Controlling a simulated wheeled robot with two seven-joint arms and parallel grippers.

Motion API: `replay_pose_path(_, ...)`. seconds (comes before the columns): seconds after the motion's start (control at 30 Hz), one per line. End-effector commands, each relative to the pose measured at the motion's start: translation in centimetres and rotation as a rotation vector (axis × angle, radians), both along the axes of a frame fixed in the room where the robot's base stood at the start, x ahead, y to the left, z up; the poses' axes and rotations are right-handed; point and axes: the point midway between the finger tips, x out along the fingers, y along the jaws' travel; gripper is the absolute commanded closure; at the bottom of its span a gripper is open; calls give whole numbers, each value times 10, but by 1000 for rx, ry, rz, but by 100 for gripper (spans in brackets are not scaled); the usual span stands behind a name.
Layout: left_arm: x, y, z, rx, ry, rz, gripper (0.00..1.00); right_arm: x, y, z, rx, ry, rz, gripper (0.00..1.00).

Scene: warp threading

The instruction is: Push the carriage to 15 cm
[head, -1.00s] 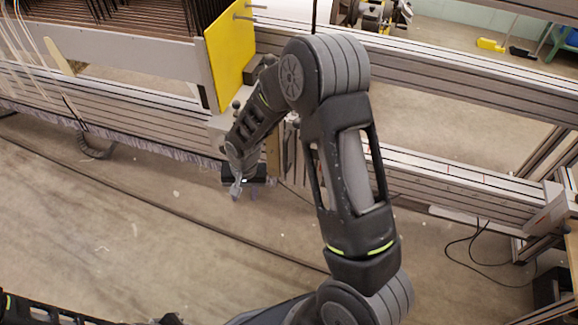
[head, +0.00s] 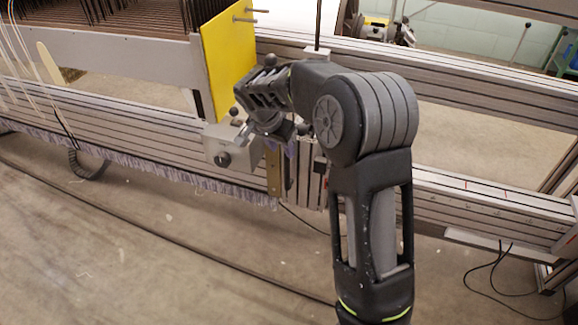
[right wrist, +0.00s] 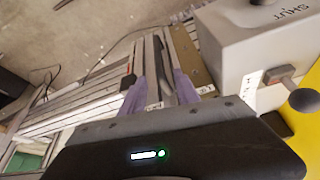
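The carriage shows in the head view as a grey box (head: 226,143) with a dark knob, beside an upright yellow plate (head: 228,65) on the slatted metal rail. In the right wrist view the grey box (right wrist: 250,60) with upside-down lettering fills the upper right, and the yellow plate (right wrist: 302,130) is at the right edge. My right gripper (right wrist: 160,92) has its two purplish fingers apart, with rail slats and a dark bar visible between them. In the head view my right gripper (head: 288,145) is mostly hidden by its wrist, just right of the box. My left gripper is out of view.
The slatted rail (head: 465,200) runs on to the right with small red marks. A brass-coloured upright plate (head: 275,172) stands right of the box. Fringed fabric (head: 190,178) hangs along the left rail. Cables lie on the floor at right.

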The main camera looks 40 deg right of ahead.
Motion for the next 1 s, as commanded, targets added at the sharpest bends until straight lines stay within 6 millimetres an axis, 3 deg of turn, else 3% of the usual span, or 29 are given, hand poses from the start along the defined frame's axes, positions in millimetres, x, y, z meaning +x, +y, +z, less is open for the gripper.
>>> replay_pose_path(0.4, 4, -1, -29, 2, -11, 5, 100, 10, -26, -71, 0, 3, 0, 62)
replay_pose_path(0.6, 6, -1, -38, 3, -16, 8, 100, 15, -36, -97, 0, 2, -1, 62)
replay_pose_path(1.0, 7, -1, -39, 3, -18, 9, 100, 17, -39, -104, 0, 0, 0, 62)
